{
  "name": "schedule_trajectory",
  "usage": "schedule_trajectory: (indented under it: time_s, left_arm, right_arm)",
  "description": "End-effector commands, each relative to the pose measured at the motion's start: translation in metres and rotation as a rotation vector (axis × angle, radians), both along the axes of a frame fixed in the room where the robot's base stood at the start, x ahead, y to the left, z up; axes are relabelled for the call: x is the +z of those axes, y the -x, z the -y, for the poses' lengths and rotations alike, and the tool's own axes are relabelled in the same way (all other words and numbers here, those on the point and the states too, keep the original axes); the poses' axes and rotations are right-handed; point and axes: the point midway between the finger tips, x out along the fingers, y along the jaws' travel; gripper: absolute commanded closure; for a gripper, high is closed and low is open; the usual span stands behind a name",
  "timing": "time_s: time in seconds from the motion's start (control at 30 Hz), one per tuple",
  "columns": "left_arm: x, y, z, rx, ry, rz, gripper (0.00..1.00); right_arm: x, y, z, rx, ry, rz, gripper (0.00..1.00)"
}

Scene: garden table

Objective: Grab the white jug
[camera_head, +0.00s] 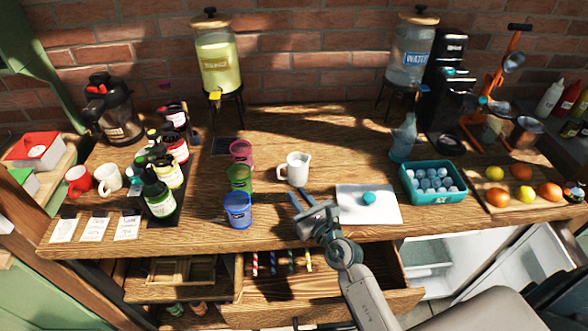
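The white jug (298,170) stands upright near the middle of the wooden table, with its handle on the left side. My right gripper (298,193) comes in from the lower right and is just in front of the jug, on the near side. Its two fingers point toward the jug and are apart, with nothing visible between them. I cannot tell whether the fingertips touch the jug; a small gap seems to show. My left gripper is not in view.
Pink, green and blue cups (238,210) stand left of the jug. A white sheet (352,212) with a teal object lies to the right, beside a teal crate (408,190) of white balls. Open drawers (262,303) jut out below the table edge. The table behind the jug is clear.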

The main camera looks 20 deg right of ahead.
Motion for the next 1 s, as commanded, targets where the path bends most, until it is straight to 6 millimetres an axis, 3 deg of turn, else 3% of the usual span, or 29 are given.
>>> schedule_trajectory:
  time_s: [0.1,0.37,0.6,0.93,1.0]
  left_arm:
    - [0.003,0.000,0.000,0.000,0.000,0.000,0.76]
    - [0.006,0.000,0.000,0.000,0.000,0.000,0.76]
    - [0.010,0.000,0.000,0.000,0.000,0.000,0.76]
    - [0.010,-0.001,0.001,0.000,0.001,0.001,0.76]
    - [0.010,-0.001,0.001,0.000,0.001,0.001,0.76]
  right_arm:
    - [0.002,-0.019,-0.003,-0.001,-0.002,0.002,0.81]
    - [0.003,-0.040,-0.008,-0.001,-0.005,0.002,0.81]
    - [0.004,-0.074,-0.016,-0.002,-0.006,0.002,0.81]
    - [0.003,-0.082,-0.017,-0.003,-0.005,0.001,0.81]
    - [0.003,-0.081,-0.017,-0.003,-0.005,0.001,0.92]
